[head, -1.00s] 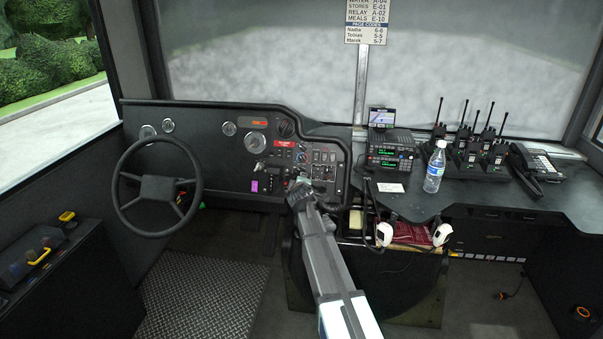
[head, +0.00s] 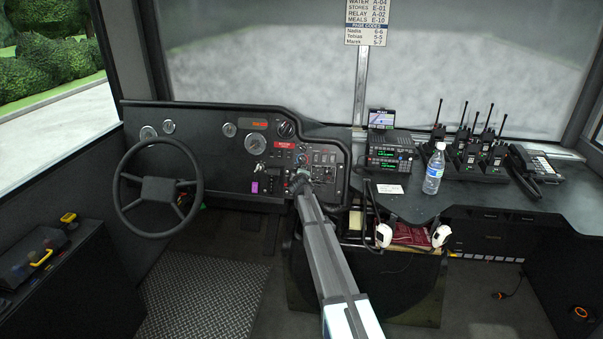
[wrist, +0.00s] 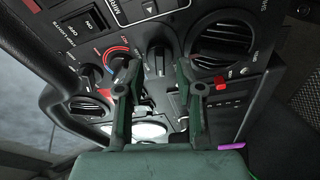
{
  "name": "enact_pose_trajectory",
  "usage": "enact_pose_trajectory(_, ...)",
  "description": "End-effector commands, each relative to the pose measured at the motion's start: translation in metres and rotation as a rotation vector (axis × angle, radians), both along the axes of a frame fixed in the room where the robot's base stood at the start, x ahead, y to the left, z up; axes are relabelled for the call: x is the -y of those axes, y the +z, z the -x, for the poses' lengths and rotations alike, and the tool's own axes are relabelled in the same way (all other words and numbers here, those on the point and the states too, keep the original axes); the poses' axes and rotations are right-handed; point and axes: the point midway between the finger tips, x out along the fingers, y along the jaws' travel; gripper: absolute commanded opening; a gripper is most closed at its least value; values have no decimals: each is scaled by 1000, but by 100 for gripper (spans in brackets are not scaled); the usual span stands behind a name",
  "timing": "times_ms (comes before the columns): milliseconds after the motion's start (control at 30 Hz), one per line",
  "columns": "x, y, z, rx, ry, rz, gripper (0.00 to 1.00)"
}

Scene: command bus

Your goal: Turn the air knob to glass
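The dash control panel (head: 322,160) is right of the steering wheel in the head view. My gripper (head: 299,182) is at its lower part and covers some controls. In the wrist view my gripper (wrist: 157,80) is open, its two dark fingers apart and pointing at the panel. A dark round knob (wrist: 158,54) shows beyond the gap between the fingertips. Another knob with a red arc (wrist: 117,57) is beside and partly behind the left finger. I cannot tell which of them is the air knob, read its setting, or tell whether a finger touches a knob.
A red tab (wrist: 221,84) is near the right finger. The steering wheel (head: 158,190) is left of my arm; a water bottle (head: 434,168) stands right.

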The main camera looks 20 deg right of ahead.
Motion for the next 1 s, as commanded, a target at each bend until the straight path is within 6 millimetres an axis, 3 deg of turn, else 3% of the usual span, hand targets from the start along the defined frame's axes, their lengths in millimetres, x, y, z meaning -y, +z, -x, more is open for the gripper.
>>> enact_pose_trajectory(100, 3, -3, -13, 0, 0, 0, 36)
enact_pose_trajectory(433, 4, -5, -15, 0, 1, 0, 36)
enact_pose_trajectory(467, 4, -5, -15, 0, 0, 0, 33)
enact_pose_trajectory(500, 4, -5, -15, 0, 0, 0, 19)
enact_pose_trajectory(567, 4, -5, -15, 0, 0, 0, 0)
enact_pose_trajectory(1000, 4, -8, -15, 11, -7, -19, 0)
